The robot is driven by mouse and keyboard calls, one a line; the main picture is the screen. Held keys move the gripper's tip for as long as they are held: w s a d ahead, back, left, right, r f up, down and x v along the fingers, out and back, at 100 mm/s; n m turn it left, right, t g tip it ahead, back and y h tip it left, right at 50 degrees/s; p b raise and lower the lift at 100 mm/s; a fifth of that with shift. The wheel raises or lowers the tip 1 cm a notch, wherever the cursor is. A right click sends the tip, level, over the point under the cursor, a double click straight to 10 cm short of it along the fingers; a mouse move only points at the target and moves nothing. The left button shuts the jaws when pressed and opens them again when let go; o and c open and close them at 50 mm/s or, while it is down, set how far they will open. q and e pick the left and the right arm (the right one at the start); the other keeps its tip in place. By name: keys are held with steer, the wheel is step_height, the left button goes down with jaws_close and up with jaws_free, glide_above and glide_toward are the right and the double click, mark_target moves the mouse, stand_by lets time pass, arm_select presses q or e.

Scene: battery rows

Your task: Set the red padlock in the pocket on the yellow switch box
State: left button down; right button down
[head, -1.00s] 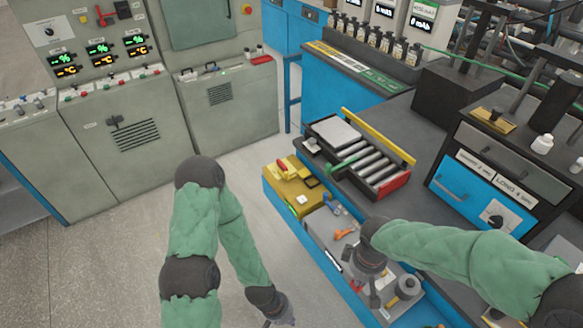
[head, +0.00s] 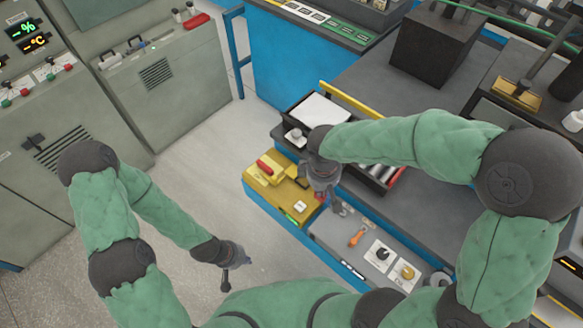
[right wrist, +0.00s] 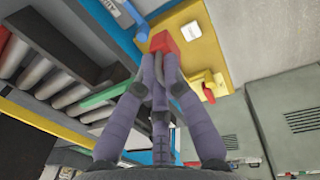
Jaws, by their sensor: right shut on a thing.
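The yellow switch box (head: 254,187) sits at the far end of the lower blue bench, with a red-topped yellow handle (head: 266,167) and a white square (head: 300,206) on it. My right gripper (head: 323,192) hangs at the box's right edge. In the right wrist view its fingers are shut on the red padlock (right wrist: 162,41), seen against the yellow box (right wrist: 205,45). I cannot tell whether the padlock touches the box, and I cannot make out the pocket. My left gripper (head: 225,282) hangs low over the floor, away from the box; its fingers are unclear.
A roller tray (head: 375,184) with a yellow bar stands on the dark bench behind my right forearm. On the lower bench lie an orange item (head: 356,238), a black knob (head: 381,254) and a brass knob (head: 407,272). Floor left of the box is clear.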

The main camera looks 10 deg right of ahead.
steer(key=w+f+b, duration=0.1)
steer(key=w+f, duration=0.2)
steer(key=w, duration=0.1)
steer(key=w+f+b, duration=0.1)
steer(key=w+f, duration=0.2)
steer(key=w, duration=0.1)
steer(key=w+a+f+b, duration=0.1)
steer(key=w+f, duration=0.2)
steer(key=w, duration=0.2)
steer(key=shift+f, duration=0.1)
steer(key=shift+w+f+b, duration=0.3)
steer(key=shift+f, duration=0.05)
steer(key=shift+w+f+b, duration=0.1)
steer(key=shift+f+b, duration=0.55)
steer(key=shift+f, duration=0.85)
steer(key=shift+f, duration=0.1)
steer(key=c, duration=1.7)
jaws_free()
steer(key=o, duration=0.4)
steer(key=shift+c, duration=0.2)
